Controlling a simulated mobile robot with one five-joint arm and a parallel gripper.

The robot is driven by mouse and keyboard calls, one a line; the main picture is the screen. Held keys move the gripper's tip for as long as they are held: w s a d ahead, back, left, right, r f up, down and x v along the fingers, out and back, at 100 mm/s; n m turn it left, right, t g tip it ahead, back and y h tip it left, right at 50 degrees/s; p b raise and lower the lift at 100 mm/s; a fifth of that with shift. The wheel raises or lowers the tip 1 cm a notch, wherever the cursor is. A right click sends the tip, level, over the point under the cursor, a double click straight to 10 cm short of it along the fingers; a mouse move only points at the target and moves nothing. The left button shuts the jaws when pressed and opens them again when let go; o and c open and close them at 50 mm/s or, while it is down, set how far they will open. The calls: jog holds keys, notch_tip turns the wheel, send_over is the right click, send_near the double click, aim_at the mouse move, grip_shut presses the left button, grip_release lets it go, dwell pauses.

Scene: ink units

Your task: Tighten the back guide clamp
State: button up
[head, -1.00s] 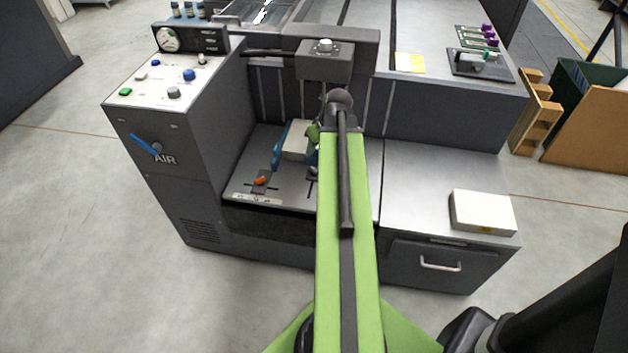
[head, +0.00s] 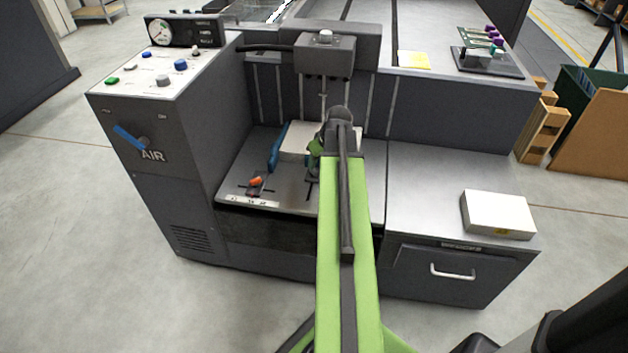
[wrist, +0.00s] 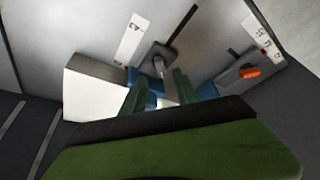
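My gripper (head: 316,148) is over the feed bed (head: 235,190), close to the stack of white paper. In the wrist view its two green fingers (wrist: 158,90) stand apart. A grey clamp with a short stem (wrist: 160,62) sits at a dark slot just beyond the fingertips; I cannot tell whether they touch it. Blue guide parts (wrist: 207,91) show beside the fingers. The blue guide (head: 277,147) stands left of the paper (head: 296,140). An orange clamp lever (head: 256,181) is at the front left of the bed; it also shows in the wrist view (wrist: 249,71).
A control panel (head: 150,75) with buttons and a blue AIR lever (head: 130,136) rises at the left. A grey head block (head: 325,55) overhangs the bed. A white block (head: 498,214) lies on the right side top (head: 425,180). The floor at left is clear.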

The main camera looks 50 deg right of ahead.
aim_at(314, 170)
jog(key=b+x, duration=0.3)
jog(key=x, duration=0.2)
jog(key=shift+w+f+b, duration=0.15)
jog(key=shift+f+b, duration=0.15)
jog(key=shift+r, duration=0.1)
jog(key=shift+c, duration=0.5)
grip_shut()
jog(key=shift+a, duration=0.15)
